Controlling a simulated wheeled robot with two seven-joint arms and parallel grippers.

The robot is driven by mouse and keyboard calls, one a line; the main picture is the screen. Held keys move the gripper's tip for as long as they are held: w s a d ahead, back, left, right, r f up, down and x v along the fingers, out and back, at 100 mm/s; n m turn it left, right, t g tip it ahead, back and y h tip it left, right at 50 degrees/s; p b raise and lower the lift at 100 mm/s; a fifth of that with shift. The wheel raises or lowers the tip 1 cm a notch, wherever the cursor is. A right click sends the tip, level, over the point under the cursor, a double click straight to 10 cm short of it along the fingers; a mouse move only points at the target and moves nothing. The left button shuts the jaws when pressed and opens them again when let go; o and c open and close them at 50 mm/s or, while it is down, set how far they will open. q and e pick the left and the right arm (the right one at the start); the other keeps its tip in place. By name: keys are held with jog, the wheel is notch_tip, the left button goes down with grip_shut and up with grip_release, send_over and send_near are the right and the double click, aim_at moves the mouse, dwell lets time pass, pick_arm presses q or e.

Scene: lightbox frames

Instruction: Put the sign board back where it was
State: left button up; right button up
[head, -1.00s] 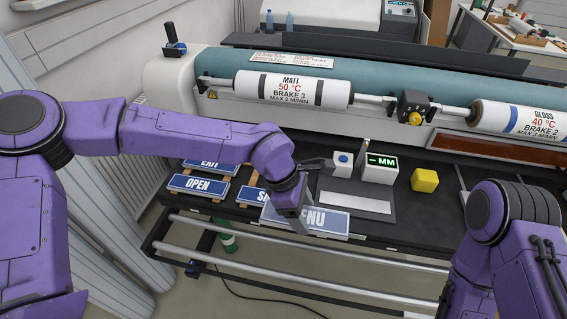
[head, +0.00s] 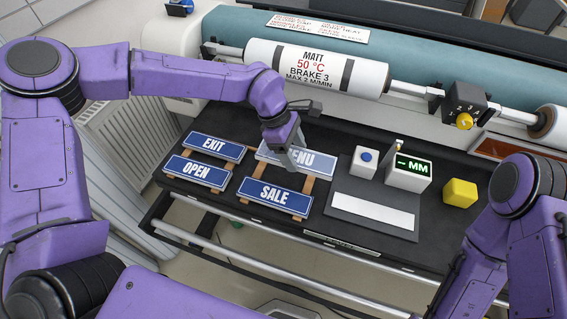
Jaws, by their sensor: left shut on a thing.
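The blue MENU sign board (head: 322,160) is in the head view, over the back part of the right-hand wooden rack, behind the SALE sign (head: 275,196). My left gripper (head: 293,160) is shut on the MENU board and covers part of its lettering. The board looks roughly flat; I cannot tell whether it touches the rack or is held just above it. The EXIT sign (head: 215,147) and OPEN sign (head: 197,171) lie on the rack to the left. My right arm shows at the lower right, but its gripper is out of view.
A yellow cube (head: 460,193) stands further right. The MATT roller (head: 312,69) runs behind the black table (head: 330,136).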

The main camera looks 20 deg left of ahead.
pick_arm(q)
jog(key=b, duration=0.2)
send_over(283, 170)
jog(key=d, duration=0.1)
notch_tip(283, 170, down, 6)
jog(key=shift+w+r, duration=0.15)
jog(key=shift+r, duration=0.05)
jog(key=f+b, duration=0.1)
jog(key=f, duration=0.1)
jog(key=a+f+b, duration=0.1)
jog(key=b, duration=0.1)
jog(key=shift+s+f, duration=0.2)
jog(key=shift+f, duration=0.2)
jog(key=shift+w+r, duration=0.1)
jog(key=shift+w, duration=0.1)
jog(key=o, duration=1.2)
jog(key=shift+d, duration=0.1)
jog(key=shift+o, duration=0.2)
jog(key=shift+s, duration=0.1)
pick_arm(e)
notch_tip(283, 170, down, 6)
jog(key=shift+w+f, duration=0.2)
jog(key=shift+w, duration=0.05)
